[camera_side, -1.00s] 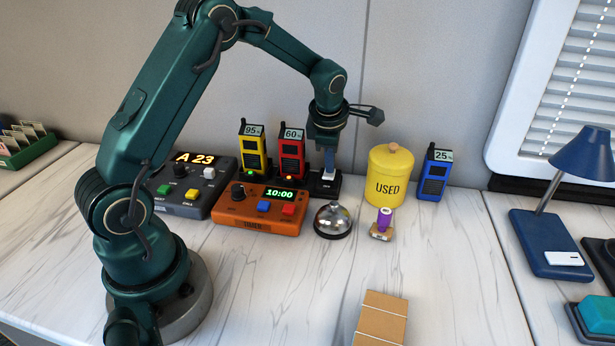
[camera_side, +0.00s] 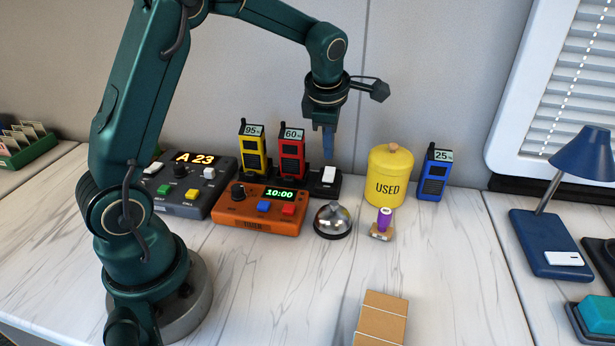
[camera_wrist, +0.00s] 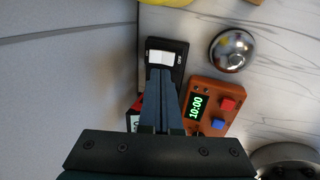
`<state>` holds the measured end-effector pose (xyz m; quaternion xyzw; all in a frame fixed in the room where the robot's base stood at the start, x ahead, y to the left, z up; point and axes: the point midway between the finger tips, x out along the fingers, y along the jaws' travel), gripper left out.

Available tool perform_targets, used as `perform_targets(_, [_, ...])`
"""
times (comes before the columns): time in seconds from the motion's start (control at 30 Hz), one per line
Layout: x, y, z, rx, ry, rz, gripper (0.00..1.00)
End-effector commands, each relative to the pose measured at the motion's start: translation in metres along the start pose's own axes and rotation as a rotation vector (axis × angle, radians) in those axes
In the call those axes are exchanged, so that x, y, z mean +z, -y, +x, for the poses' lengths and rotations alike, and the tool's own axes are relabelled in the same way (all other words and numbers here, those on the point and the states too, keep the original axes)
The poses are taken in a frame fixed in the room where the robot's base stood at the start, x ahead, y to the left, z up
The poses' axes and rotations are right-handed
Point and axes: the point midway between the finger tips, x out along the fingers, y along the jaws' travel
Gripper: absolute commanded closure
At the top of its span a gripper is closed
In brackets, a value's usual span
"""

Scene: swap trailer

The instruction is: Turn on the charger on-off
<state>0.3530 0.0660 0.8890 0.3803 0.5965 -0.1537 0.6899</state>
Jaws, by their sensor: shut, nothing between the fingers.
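The black charger (camera_side: 322,192) stands near the wall with a white rocker switch (camera_side: 329,174) at its right end. The switch also shows in the wrist view (camera_wrist: 159,58), beside small on-off lettering. A yellow radio (camera_side: 252,150) and a red radio (camera_side: 291,152) stand upright in the charger. I make out no lit lamp at their feet. My gripper (camera_side: 328,156) is shut and empty, pointing down above the switch and apart from it. In the wrist view its fingertips (camera_wrist: 161,75) appear just beside the switch.
An orange timer (camera_side: 262,222) and a silver bell (camera_side: 333,219) stand in front of the charger. A dark button console (camera_side: 192,192) is at left. A yellow "USED" canister (camera_side: 388,178) and a blue radio (camera_side: 433,174) stand at right. The front table is mostly clear.

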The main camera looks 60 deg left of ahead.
Motion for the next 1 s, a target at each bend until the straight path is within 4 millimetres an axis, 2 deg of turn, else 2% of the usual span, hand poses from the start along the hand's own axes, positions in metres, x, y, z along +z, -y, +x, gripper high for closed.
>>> perform_targets(0.03, [0.001, -0.001, -0.014, 0.006, 0.005, -0.001, 1.0])
perform_targets(0.2, [0.001, -0.001, -0.049, 0.005, 0.004, 0.0, 1.0])
perform_targets(0.4, [0.0, 0.0, -0.073, 0.002, 0.002, 0.0, 1.0])
perform_targets(0.57, [0.0, 0.0, -0.079, 0.0, 0.0, 0.0, 1.0])
perform_targets(0.87, [0.0, 0.0, -0.079, -0.001, 0.0, 0.0, 1.0])
perform_targets(1.0, [0.0, -0.009, -0.077, 0.0, 0.0, -0.004, 1.0])
